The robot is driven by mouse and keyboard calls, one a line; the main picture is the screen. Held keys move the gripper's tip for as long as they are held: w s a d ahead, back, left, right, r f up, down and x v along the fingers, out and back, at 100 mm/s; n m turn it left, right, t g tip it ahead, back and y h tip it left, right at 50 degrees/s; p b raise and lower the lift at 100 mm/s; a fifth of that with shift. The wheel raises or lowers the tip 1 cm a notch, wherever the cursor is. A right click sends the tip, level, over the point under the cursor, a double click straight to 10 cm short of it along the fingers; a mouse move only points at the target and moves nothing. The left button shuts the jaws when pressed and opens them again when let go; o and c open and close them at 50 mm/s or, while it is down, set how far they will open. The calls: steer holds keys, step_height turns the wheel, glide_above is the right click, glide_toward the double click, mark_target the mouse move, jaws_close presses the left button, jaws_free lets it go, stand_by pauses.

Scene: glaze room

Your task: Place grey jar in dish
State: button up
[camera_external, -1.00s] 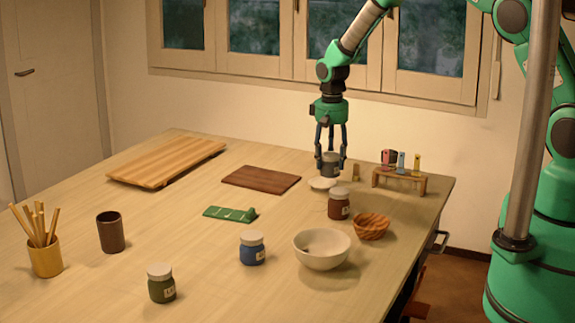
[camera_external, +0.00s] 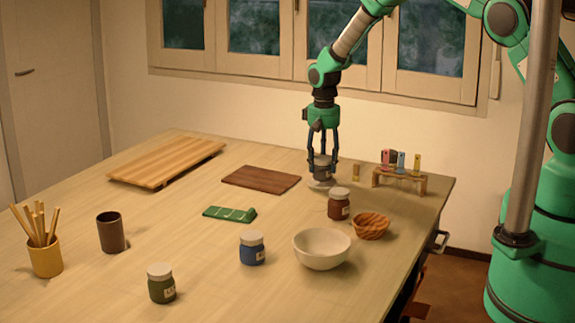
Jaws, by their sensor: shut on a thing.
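My gripper (camera_external: 322,158) points straight down at the far right part of the table. It is shut on the grey jar (camera_external: 322,171), which it holds upright between its fingers. The small pale dish (camera_external: 321,185) is directly beneath the jar, and the jar hides most of it. The jar's bottom is at or very close to the dish; I cannot tell whether they touch.
A brown jar (camera_external: 339,204) stands just in front of the dish, with a wicker basket (camera_external: 371,226) and a cream bowl (camera_external: 322,249) nearer. A small rack with vials (camera_external: 400,178) stands to the right. A dark board (camera_external: 261,179) lies to the left.

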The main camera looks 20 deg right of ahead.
mark_target(323, 158)
steer(key=shift+f, duration=0.75)
steer(key=shift+f+b, duration=0.35)
steer(key=shift+f, duration=0.2)
steer(key=o, duration=1.3)
steer(key=shift+o, duration=0.2)
steer(key=shift+r, duration=0.2)
steer(key=shift+r+p, duration=0.45)
steer(key=shift+p, duration=0.1)
step_height(323, 158, up, 12)
steer(key=shift+f+b, duration=0.1)
steer(key=shift+b, duration=0.85)
